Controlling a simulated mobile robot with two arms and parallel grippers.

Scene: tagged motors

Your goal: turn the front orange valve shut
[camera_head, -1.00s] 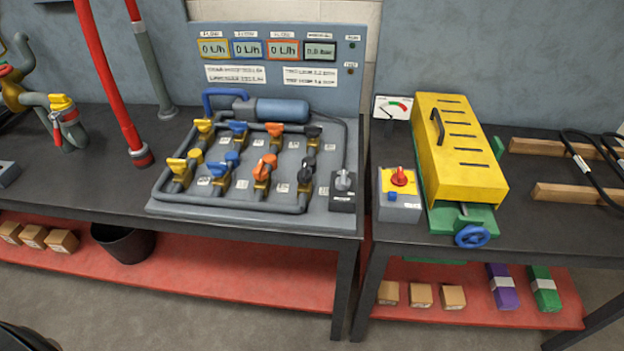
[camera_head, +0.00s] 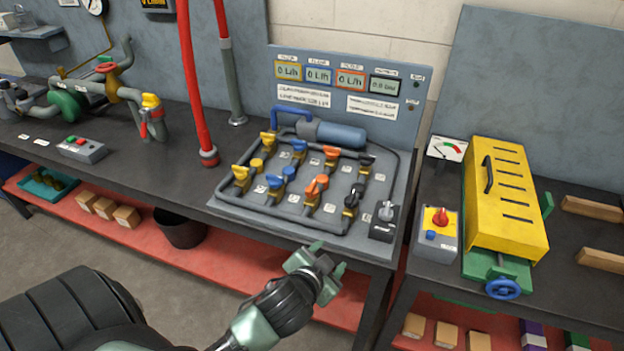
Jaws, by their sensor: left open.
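The front orange valve (camera_head: 314,190) sits in the front row of the pipe panel (camera_head: 290,219), between a blue valve (camera_head: 275,182) and a black valve (camera_head: 352,199). Its handle shows from above; I cannot tell its exact angle to the pipe. Another orange valve (camera_head: 331,155) is in the row behind. My left gripper (camera_head: 328,258) is open and empty, in front of the panel's front edge and apart from the front orange valve. My right gripper is out of view.
A grey switch box with a knob (camera_head: 384,222) stands at the panel's right front corner. Yellow valves (camera_head: 241,176) are at its left. A red pipe (camera_head: 196,100) rises left of the panel. A yellow-topped machine (camera_head: 505,200) is on the right table. The bench front edge lies behind my gripper.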

